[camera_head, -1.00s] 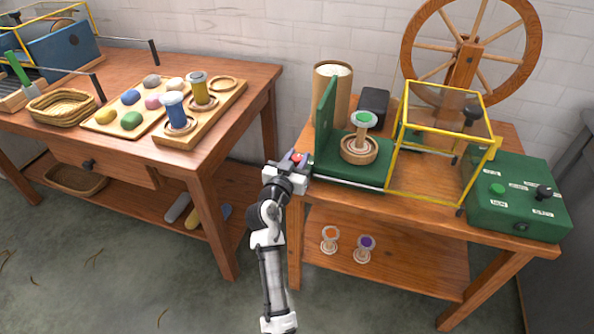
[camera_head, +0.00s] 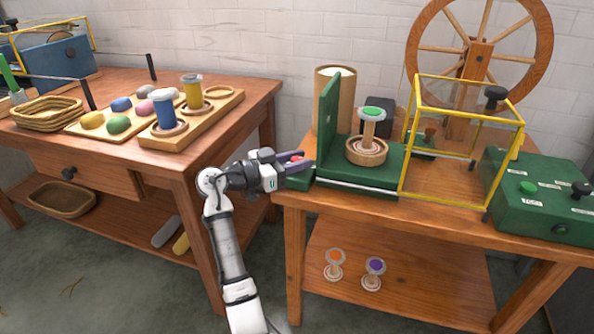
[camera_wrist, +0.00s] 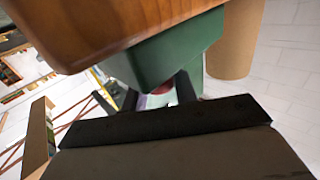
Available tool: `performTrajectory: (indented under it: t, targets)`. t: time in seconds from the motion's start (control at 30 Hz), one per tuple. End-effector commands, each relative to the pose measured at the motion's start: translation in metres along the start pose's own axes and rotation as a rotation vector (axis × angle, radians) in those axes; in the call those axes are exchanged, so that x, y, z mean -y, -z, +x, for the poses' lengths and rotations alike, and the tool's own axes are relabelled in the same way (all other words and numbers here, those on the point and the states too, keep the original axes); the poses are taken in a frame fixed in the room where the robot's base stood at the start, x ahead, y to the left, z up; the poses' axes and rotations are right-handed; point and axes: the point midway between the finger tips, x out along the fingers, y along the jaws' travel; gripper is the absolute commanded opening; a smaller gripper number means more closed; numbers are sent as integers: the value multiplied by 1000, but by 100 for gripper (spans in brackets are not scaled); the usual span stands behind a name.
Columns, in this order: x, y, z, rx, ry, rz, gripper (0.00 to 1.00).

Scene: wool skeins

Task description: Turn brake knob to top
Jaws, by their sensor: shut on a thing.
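A small red knob (camera_head: 295,158) sits on a small green box (camera_head: 299,180) at the left end of the right-hand table. My gripper (camera_head: 300,160) reaches it from the left, with its dark fingers around the knob. In the wrist view, the two fingers (camera_wrist: 158,92) are on either side of a reddish part (camera_wrist: 163,88) in front of the green box (camera_wrist: 165,55). My gripper is shut on this knob, which is mostly hidden by the fingers. Its pointing direction and any marking cannot be made out.
A green base with a green-topped spool (camera_head: 369,130) stands just right of the knob. A yellow-framed clear guard (camera_head: 460,150), a wooden wheel (camera_head: 480,50) and a green control box (camera_head: 540,205) are further right. The left table (camera_head: 230,125) is close to my arm.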

Motion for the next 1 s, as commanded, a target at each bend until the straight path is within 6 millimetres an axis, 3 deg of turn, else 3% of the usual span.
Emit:
performTrajectory:
  t: [0.33, 0.83, 0.87, 1.0]
  targets:
    - [0, 0, 1, 0, -127, -1, 6]
    - [0, 0, 2, 0, -145, -1, 6]
    - [0, 0, 2, 0, -145, -1, 30]
    - [0, 0, 2, 0, -144, -1, 47]
